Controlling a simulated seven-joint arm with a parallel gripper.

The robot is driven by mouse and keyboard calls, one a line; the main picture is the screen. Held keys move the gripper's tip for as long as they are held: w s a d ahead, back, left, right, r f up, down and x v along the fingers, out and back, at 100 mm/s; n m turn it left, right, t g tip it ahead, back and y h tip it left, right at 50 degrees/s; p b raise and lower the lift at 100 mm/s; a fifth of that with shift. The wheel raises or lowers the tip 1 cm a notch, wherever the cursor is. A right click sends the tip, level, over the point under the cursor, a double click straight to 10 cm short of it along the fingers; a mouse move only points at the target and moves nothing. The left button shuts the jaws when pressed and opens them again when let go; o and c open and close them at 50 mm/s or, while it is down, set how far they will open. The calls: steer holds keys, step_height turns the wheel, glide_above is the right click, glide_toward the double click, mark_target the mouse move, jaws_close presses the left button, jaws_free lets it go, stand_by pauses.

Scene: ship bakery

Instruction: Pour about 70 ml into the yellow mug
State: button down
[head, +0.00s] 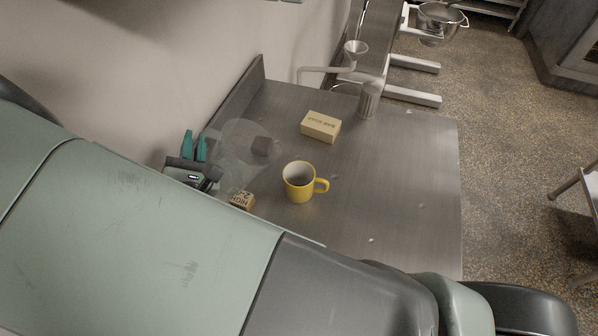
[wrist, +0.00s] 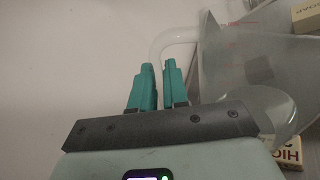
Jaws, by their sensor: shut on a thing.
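The yellow mug (head: 299,187) stands upright on the steel table, its handle to the right. Its inside looks grey-brown; I cannot tell how much liquid is in it. A clear jug (head: 232,150) is left of the mug, faint against the table. In the wrist view the jug (wrist: 225,60) shows red measuring marks and looks tilted; its liquid level is unclear. My gripper (head: 195,140) is at the jug's left side. In the wrist view my gripper's teal fingers (wrist: 158,68) are shut on the jug's handle. No stream into the mug is visible.
A cream soap box (head: 320,127) lies behind the mug. A small lettered box (head: 242,201) stands left of it. A dark block (head: 262,146) shows at the jug's right edge. The table's right side is clear.

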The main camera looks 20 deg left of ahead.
mark_target(209, 132)
steer(key=d+m, duration=0.1)
steer(key=w+d+r+m, duration=0.1)
steer(key=m, duration=0.1)
steer(key=d+r+m, duration=0.1)
steer(key=shift+w+d+r+m, duration=0.15)
steer(key=shift+w+d+m, duration=0.1)
steer(key=shift+w+m, duration=0.05)
steer(key=shift+w+d+r+m, duration=0.2)
steer(key=shift+d+r+m, duration=0.25)
steer(key=shift+r+m, duration=0.1)
steer(key=shift+w+d+r+m, duration=0.15)
steer(key=shift+d+r+m, duration=0.3)
steer(key=shift+r, duration=0.1)
steer(key=shift+w+d+r+h, duration=0.1)
steer(key=shift+d+r+h, duration=0.05)
steer(key=shift+h, duration=0.15)
steer(key=shift+w+d+r+m+b, duration=0.2)
steer(key=shift+d+r+m, duration=0.15)
steer(key=shift+d+m, duration=0.15)
steer(key=shift+w+d+r+m+b, duration=0.2)
steer(key=shift+d+r+m, duration=0.1)
steer(key=shift+d+m, duration=0.15)
steer(key=shift+s+a, duration=0.1)
steer(key=shift+a, duration=0.05)
steer(key=shift+d+r+m+b, duration=0.25)
steer(key=shift+d+b, duration=0.1)
steer(key=shift+b, duration=0.15)
